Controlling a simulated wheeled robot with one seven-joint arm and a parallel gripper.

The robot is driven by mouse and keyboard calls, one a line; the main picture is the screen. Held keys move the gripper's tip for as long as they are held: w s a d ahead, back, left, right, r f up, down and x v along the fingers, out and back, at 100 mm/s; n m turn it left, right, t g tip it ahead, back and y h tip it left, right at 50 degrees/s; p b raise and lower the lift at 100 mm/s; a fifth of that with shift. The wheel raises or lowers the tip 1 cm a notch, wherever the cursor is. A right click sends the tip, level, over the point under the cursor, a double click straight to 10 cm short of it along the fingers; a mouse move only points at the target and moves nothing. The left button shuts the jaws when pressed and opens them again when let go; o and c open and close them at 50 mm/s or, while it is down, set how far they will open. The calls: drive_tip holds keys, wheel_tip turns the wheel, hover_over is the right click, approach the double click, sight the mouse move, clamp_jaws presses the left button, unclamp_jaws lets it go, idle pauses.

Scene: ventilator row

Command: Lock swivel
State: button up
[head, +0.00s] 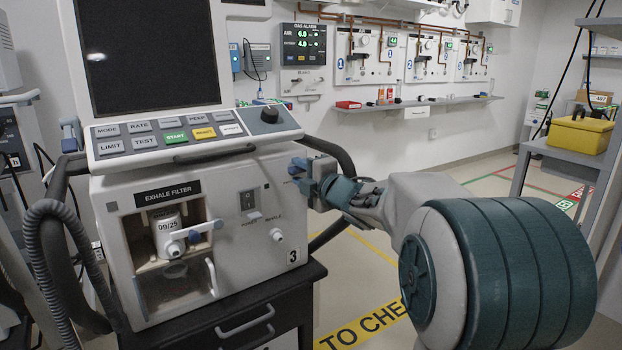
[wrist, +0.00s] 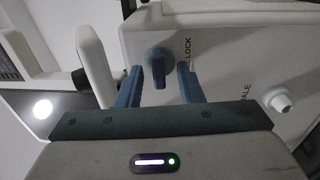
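My gripper (wrist: 159,72) is open, with one blue finger on each side of the handle and a visible gap to both. It holds nothing. In the head view my gripper (head: 312,180) is at the ventilator's right edge, where I cannot clearly tell the knob from my blue fingers.
A white port (wrist: 282,102) sticks out of the panel at the right in the wrist view. A pale handle bar (wrist: 95,62) stands left of the knob. In the head view a dark hose (head: 335,158) curves close behind my gripper. The floor to the right is mostly clear.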

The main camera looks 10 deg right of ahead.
drive_tip(key=p+v, duration=0.2)
drive_tip(key=v, duration=1.1)
drive_tip(key=shift+s+p, duration=0.25)
drive_tip(key=shift+p, duration=0.05)
drive_tip(key=shift+d, duration=0.1)
drive_tip(key=s+d+r+m+g+h+p, duration=0.35)
drive_tip(key=r+m+h+p, duration=0.55)
drive_tip(key=m+p, duration=0.55)
drive_tip(key=s+a+r+m+g+y+p, duration=0.1)
drive_tip(key=s+a+m+g+p, duration=0.3)
drive_tip(key=s+p, duration=0.4)
drive_tip(key=s+a+r+m+g+y+p, duration=0.1)
drive_tip(key=s+a+m+g+p, duration=0.3)
drive_tip(key=s, duration=0.8)
drive_tip(key=r+g+p, duration=0.1)
drive_tip(key=g+p, duration=0.1)
drive_tip(key=p, duration=0.2)
drive_tip(key=shift+a+r+p, duration=0.15)
drive_tip(key=shift+a+p, duration=0.2)
drive_tip(key=shift+p, duration=0.05)
